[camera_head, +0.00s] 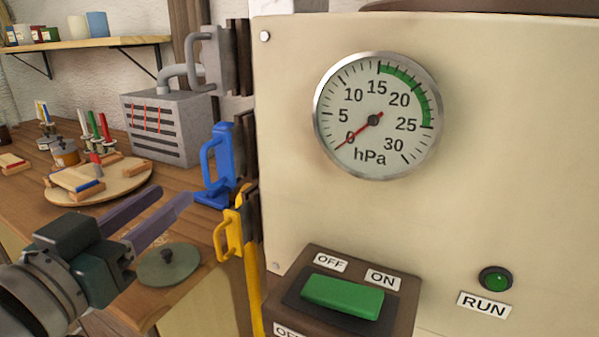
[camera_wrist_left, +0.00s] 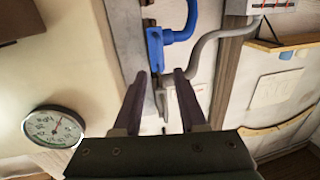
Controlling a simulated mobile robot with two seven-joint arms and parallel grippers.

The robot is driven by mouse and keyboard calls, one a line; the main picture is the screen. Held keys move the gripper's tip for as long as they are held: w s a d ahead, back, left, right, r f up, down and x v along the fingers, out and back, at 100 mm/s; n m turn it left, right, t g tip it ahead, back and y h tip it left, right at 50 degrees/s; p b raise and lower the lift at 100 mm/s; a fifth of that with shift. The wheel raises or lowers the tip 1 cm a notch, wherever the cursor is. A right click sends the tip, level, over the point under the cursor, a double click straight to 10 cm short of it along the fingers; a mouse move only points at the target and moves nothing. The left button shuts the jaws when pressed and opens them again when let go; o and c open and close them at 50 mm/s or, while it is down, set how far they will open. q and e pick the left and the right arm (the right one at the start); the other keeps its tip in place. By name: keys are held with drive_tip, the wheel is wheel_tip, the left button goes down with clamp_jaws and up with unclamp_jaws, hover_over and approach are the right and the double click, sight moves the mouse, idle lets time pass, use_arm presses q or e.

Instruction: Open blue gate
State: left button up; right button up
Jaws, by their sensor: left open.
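The blue gate (camera_head: 222,150) shows as an upright blue plate with a loop handle (camera_head: 206,162) on its left side, at the left edge of the cream panel. My left gripper (camera_head: 175,196) reaches in from the lower left, open and empty, with its fingertips left of and a little below the blue handle in the picture. In the left wrist view the blue gate (camera_wrist_left: 155,45) lies beyond the tips of the open gripper (camera_wrist_left: 160,74), apart from them, with its handle bending to the upper right. My right gripper is not in view.
A yellow gate handle (camera_head: 229,235) sits just below the blue one, and a grey one (camera_head: 208,60) above. The cream panel (camera_head: 480,200) carries a gauge (camera_head: 378,116) and a green switch (camera_head: 342,297). A round board (camera_head: 97,182) and grey box (camera_head: 168,128) stand on the bench.

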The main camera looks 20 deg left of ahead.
sight(204, 169)
use_arm(q)
drive_tip(key=w, duration=0.5)
drive_tip(key=w+a, duration=0.1)
drive_tip(key=w, duration=0.2)
drive_tip(key=shift+w, duration=0.15)
clamp_jaws()
idle(1.1)
